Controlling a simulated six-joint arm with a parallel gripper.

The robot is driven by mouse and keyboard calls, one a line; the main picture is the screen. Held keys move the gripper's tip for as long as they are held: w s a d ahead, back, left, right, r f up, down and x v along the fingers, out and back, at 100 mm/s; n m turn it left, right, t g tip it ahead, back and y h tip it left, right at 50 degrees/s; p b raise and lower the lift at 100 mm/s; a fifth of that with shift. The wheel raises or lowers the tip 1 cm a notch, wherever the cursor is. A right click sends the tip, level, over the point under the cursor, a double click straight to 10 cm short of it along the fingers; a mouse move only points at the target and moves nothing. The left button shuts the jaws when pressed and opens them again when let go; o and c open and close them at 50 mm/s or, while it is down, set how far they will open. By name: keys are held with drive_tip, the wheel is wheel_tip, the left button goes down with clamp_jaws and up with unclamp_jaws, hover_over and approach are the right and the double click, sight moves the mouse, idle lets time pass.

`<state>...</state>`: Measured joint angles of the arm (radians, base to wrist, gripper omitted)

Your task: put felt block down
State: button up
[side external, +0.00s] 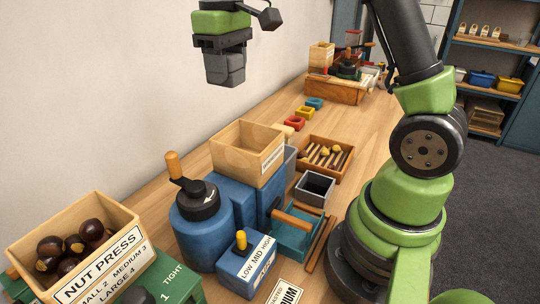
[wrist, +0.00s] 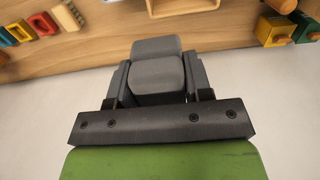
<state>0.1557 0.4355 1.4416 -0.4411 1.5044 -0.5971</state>
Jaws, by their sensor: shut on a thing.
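My gripper (side external: 225,66) is high at the upper left of the side view, in front of the pale wall and well above the bench. It is shut on a grey felt block (wrist: 156,72), which sits between the two dark jaws in the wrist view. The block is clear of every surface. In the side view the block is hard to tell apart from the grey jaws.
Below stand a wooden bin (side external: 247,152) on blue housings, a blue press with a lever (side external: 199,214), and a chestnut box (side external: 75,250). A grey open box (side external: 314,188) and a wooden tray (side external: 326,157) stand at the right. Coloured rings (side external: 304,112) lie farther back.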

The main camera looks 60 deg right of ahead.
drive_tip(key=d, duration=1.6)
drive_tip(key=f, duration=2.1)
drive_tip(key=shift+w+d+f, duration=0.15)
drive_tip(key=shift+w+f, duration=0.05)
drive_tip(key=shift+f, duration=2.3)
drive_tip(key=shift+f, duration=0.2)
drive_tip(key=o, duration=1.2)
drive_tip(key=shift+r, duration=0.15)
